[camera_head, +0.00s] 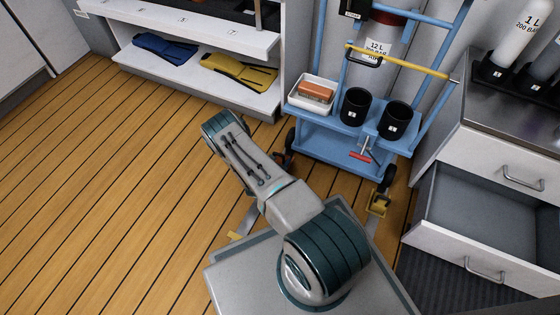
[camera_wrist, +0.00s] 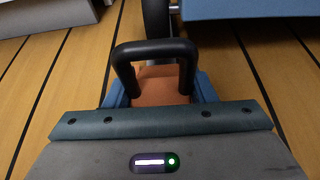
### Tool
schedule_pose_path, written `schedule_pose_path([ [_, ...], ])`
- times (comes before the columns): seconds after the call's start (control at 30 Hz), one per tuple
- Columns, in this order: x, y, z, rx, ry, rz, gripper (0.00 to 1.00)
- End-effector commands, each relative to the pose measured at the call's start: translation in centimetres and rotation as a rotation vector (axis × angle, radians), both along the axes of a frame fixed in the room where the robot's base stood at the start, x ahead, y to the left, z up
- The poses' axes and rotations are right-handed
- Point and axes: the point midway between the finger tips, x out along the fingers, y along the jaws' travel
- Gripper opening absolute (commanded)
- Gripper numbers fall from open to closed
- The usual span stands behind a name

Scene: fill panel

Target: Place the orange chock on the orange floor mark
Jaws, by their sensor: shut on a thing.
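The orange chock (camera_wrist: 162,80) has a black handle (camera_wrist: 155,48) arching over it. In the wrist view it sits between the two blue fingers of my gripper (camera_wrist: 161,90), which is shut on it. It appears close to the wood floor, but I cannot tell whether it touches. In the head view my arm hides most of the gripper and chock; a small dark and reddish patch shows beside the trolley's left wheel. I cannot make out an orange floor mark in either view.
The blue trolley (camera_head: 330,142) carries black cups and a white tray; its dark wheel (camera_wrist: 156,18) is just beyond the chock. An open drawer (camera_head: 490,225) juts out at right. Wood floor (camera_head: 110,190) is clear at left.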

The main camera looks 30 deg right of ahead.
Motion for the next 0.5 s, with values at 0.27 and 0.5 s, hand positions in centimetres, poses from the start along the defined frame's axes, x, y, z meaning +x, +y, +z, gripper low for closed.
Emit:
schedule_pose_path([
  [0.27,-0.01,0.01,-0.21,0.000,0.000,0.000,0.72],
  [0.5,-0.01,0.01,-0.19,0.000,0.000,0.000,0.72],
])
